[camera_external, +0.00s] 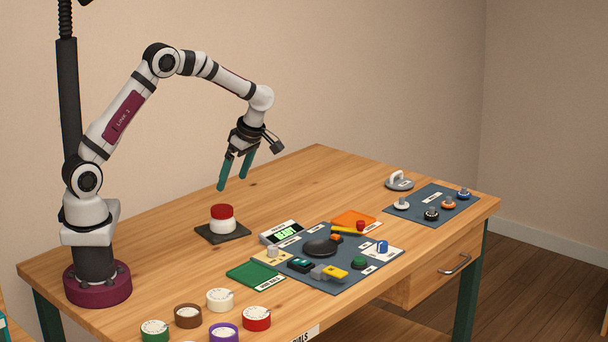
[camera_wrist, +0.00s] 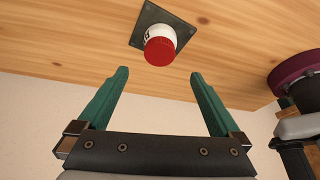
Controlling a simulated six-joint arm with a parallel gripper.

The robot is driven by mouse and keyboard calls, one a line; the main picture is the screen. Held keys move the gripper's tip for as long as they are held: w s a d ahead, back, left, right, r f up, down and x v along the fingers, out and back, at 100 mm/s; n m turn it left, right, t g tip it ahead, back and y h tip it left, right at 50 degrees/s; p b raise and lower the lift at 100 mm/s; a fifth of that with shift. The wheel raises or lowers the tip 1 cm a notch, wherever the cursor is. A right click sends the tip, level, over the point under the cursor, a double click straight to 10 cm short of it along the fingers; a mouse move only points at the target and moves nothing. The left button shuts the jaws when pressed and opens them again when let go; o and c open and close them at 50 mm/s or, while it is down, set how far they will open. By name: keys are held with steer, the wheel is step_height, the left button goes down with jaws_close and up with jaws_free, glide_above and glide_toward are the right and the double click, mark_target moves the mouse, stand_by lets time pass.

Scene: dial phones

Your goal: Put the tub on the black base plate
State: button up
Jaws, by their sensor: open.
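A white tub with a red lid (camera_external: 222,219) stands upright on the black base plate (camera_external: 238,233), left of the middle of the table. In the wrist view the tub (camera_wrist: 159,48) shows at the top with its red lid towards me, over the dark square plate (camera_wrist: 146,16). My gripper (camera_external: 232,183) is open and empty, above the table and apart from the tub. Its two green fingers (camera_wrist: 160,74) are spread in the wrist view, with the tub beyond their tips.
A dark mat (camera_external: 345,281) with several small parts lies right of the tub, with a display reading READY (camera_external: 283,232) beside it. Several round dials (camera_external: 220,299) stand at the front edge. A second mat (camera_external: 432,215) holds several knobs. The table's back area is clear.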

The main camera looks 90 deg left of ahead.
steer(key=s+d+r+m+t, duration=0.1)
steer(key=s+d+r+m, duration=0.2)
steer(key=d+r+m, duration=0.35)
steer(key=s+d+r+m+t, duration=0.1)
steer(key=s+d+r+m, duration=0.2)
steer(key=d+m, duration=0.6)
steer(key=s+d+f+m, duration=0.1)
steer(key=s+d+m, duration=0.3)
steer(key=s+m, duration=0.3)
steer(key=s+d+m+t+h, duration=0.1)
steer(key=s+d+m, duration=0.3)
steer(key=m, duration=0.8)
steer(key=s, duration=0.2)
steer(key=shift+s+d+f+t, duration=0.3)
steer(key=shift+s+d+f, duration=0.1)
